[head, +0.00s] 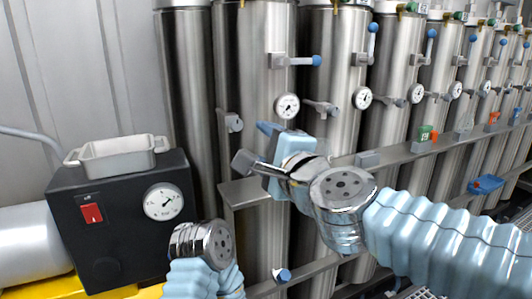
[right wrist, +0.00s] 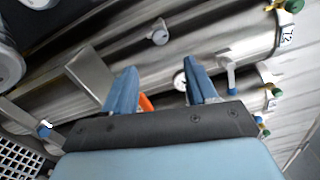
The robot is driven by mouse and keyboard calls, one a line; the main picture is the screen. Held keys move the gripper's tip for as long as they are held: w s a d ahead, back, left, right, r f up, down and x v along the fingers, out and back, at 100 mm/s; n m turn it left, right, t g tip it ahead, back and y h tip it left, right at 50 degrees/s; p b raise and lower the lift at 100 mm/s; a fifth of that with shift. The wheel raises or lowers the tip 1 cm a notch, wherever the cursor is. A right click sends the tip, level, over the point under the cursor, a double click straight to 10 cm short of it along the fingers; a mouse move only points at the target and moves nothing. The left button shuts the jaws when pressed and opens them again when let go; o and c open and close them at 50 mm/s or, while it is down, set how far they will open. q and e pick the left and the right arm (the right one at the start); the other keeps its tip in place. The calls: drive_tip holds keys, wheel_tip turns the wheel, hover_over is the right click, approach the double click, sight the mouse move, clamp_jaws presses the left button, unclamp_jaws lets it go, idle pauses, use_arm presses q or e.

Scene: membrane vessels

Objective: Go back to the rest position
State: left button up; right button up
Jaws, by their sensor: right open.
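My right gripper (head: 258,144) reaches in from the right in the head view, in front of the steel vessels (head: 335,60), with its fingers pointing left. The right wrist view shows its two blue fingers (right wrist: 160,82) spread apart with nothing held between them. A small orange thing (right wrist: 146,102) shows behind the gripper's left finger; I cannot tell what it is. My left arm shows at the bottom centre of the head view, but its gripper is not visible.
A black box (head: 125,225) with a red switch, a gauge (head: 164,202) and a metal tray (head: 118,147) on top stands at left. A steel ledge (head: 240,191) sits close below my right gripper. Valves with blue handles (head: 373,28) stick out from the vessels. A rail (head: 400,153) crosses them.

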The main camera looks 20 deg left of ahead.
drive_tip(key=shift+s+d, duration=0.2)
drive_tip(key=shift+d, duration=0.05)
